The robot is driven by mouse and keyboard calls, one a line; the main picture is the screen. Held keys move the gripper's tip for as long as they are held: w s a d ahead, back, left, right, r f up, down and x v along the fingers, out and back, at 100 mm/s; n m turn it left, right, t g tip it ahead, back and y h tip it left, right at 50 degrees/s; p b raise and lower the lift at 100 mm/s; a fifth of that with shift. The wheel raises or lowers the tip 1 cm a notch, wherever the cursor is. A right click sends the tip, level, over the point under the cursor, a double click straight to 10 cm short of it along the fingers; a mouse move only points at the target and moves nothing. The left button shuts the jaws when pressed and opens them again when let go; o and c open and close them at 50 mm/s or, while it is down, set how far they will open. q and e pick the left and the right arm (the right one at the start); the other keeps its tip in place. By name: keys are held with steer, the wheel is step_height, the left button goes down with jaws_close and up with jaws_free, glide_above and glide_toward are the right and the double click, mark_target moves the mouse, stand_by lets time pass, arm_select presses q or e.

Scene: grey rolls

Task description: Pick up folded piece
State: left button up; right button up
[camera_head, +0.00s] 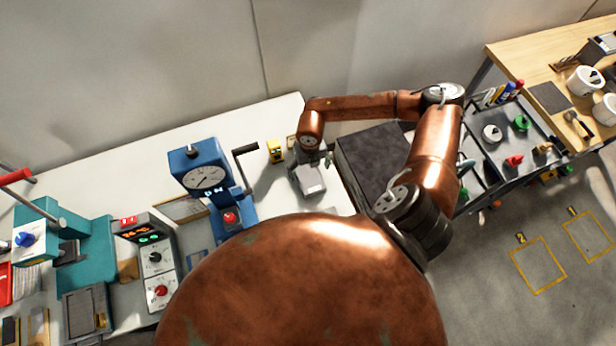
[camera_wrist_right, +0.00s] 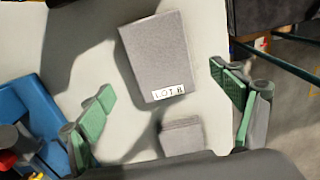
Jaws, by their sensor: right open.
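In the right wrist view, a small plain grey piece (camera_wrist_right: 182,137) lies low in the picture between the finger bases, partly cut off by my gripper body. It looks like the folded piece, though its folds are too small to tell. Above it is a larger grey flat block with a "LOT B" label (camera_wrist_right: 157,55), lying on the pale table top. My right gripper (camera_head: 312,163) is over the table; in the wrist view its green-padded fingers (camera_wrist_right: 162,80) are wide apart with nothing gripped. My left gripper is not in view.
The blue dial press (camera_head: 205,175) stands left of my right gripper, with a small yellow item (camera_head: 276,150) between them. A dark-topped box (camera_head: 368,155) is close on the right. A teal machine (camera_head: 88,255) and control box (camera_head: 152,262) fill the left. Pale table shows around the gripper.

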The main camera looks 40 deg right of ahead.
mark_target(310, 178)
step_height(310, 178, down, 4)
steer(key=shift+w+d+r+p, duration=0.1)
steer(key=shift+w+r+p, duration=0.05)
steer(key=shift+p, duration=0.3)
steer(key=shift+f, duration=0.75)
steer(key=c, duration=1.3)
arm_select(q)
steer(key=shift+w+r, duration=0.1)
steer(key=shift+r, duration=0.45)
arm_select(e)
steer(key=shift+c, duration=0.7)
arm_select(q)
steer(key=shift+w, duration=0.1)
arm_select(e)
steer(key=shift+r, duration=0.1)
